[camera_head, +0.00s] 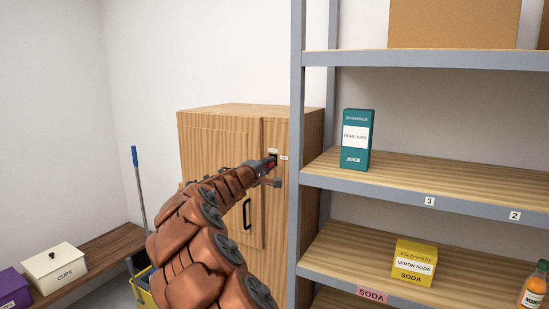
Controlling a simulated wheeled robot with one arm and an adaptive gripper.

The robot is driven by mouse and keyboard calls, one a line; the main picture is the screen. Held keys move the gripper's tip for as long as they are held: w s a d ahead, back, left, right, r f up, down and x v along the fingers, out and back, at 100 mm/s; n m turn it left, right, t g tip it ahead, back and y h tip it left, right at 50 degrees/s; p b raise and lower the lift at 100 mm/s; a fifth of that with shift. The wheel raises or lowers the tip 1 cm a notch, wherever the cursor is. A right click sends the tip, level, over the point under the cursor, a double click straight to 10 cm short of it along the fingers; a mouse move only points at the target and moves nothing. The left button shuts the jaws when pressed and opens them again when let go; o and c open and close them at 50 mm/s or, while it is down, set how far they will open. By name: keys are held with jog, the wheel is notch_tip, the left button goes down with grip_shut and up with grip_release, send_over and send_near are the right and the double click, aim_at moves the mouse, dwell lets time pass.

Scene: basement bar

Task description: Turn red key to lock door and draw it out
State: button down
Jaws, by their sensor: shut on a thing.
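A wooden cabinet (215,130) with a closed door and a dark vertical handle (248,214) stands against the back wall. My gripper (270,172) is at the upper right part of the cabinet front, above the handle, beside a dark lock plate (273,155). A small bit of red, likely the red key (266,169), shows between the fingers, and the gripper is shut on it. The gripper hides most of the key, so I cannot tell its turn angle or how deep it sits in the lock. My arm covers the lower left of the cabinet.
A grey-framed shelf (420,190) stands close on the right, its post (296,120) near my gripper. It holds a teal juice box (355,155), a yellow soda box (414,275) and an orange bottle (534,290). A low bench (98,250) with boxes is at left.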

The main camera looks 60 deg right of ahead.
jog(key=shift+w+f+n, duration=0.15)
jog(key=shift+w+n, duration=0.05)
jog(key=shift+n, duration=0.2)
jog(key=shift+a+f, duration=0.15)
jog(key=shift+s+a+b, duration=0.15)
jog(key=shift+a+b, duration=1.15)
jog(key=shift+a, duration=0.9)
jog(key=shift+a+b, duration=0.45)
jog(key=shift+a, duration=0.7)
